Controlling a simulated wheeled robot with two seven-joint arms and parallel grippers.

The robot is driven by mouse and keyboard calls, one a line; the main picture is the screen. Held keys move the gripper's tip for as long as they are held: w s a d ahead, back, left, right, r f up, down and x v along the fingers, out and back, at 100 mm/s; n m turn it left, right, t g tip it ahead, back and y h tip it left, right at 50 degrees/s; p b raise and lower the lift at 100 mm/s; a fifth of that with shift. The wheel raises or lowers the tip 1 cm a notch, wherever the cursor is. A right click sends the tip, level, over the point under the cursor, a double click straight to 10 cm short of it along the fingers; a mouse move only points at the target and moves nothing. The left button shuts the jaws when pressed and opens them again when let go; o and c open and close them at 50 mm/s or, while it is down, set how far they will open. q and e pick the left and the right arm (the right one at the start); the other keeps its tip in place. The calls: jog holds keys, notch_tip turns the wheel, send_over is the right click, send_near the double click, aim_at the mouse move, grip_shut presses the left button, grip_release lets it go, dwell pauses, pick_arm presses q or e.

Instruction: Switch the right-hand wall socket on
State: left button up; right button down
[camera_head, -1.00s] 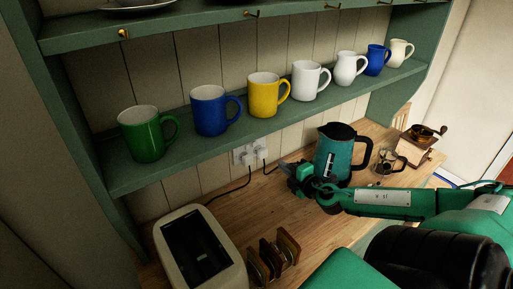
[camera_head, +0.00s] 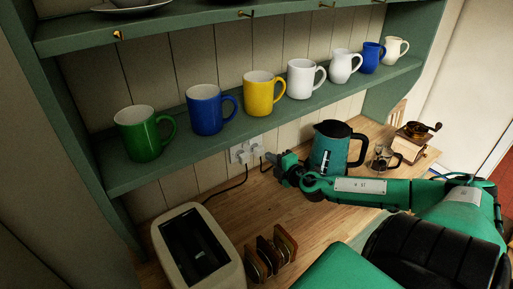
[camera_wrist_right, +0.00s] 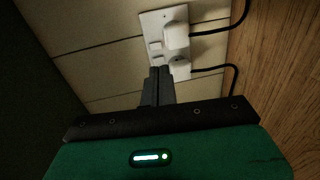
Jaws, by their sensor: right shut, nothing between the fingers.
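The white double wall socket (camera_head: 246,151) is on the panelled wall below the mug shelf. In the right wrist view its plate (camera_wrist_right: 147,20) appears turned sideways, with two white plugs (camera_wrist_right: 176,36) and two small rocker switches (camera_wrist_right: 155,31). The right-hand socket seems to be the upper one there; the switch positions are too small to tell. My right gripper (camera_head: 270,158) is shut and empty, just right of the socket in the head view. In the wrist view its fingertips (camera_wrist_right: 160,71) overlap the plate's lower edge; contact cannot be told. My left gripper is out of view.
A teal kettle (camera_head: 328,148) stands close behind my right gripper. Black cords (camera_head: 232,188) run down from the plugs. A toaster (camera_head: 164,238) and a rack (camera_head: 272,254) stand on the worktop (camera_head: 222,208). Several mugs (camera_head: 206,110) line the shelf above.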

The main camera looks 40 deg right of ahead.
aim_at(252, 142)
jog(key=shift+w+d+f+p, duration=0.15)
jog(key=shift+w+p, duration=0.3)
jog(key=shift+w, duration=0.7)
jog(key=shift+w+d+f+p, duration=0.1)
jog(key=shift+w+p, duration=0.3)
jog(key=shift+w, duration=0.75)
jog(key=shift+w+d+f+p, duration=0.15)
jog(key=shift+w+p, duration=0.3)
jog(key=shift+w, duration=0.7)
jog(key=shift+w+d+f+p, duration=0.1)
jog(key=shift+w+p, duration=0.05)
jog(key=shift+w, duration=0.35)
jog(key=shift+w+f+p, duration=0.1)
jog(key=shift+w+p, duration=0.05)
jog(key=shift+w, duration=0.3)
jog(key=shift+f+b, duration=0.15)
jog(key=shift+b, duration=0.25)
jog(key=t+b, duration=0.1)
jog(key=b, duration=0.9)
jog(key=shift+w+d+f+t+b, duration=0.1)
jog(key=shift+w+f+t+b, duration=0.1)
jog(key=shift+t+b, duration=0.15)
jog(key=shift+r, duration=0.55)
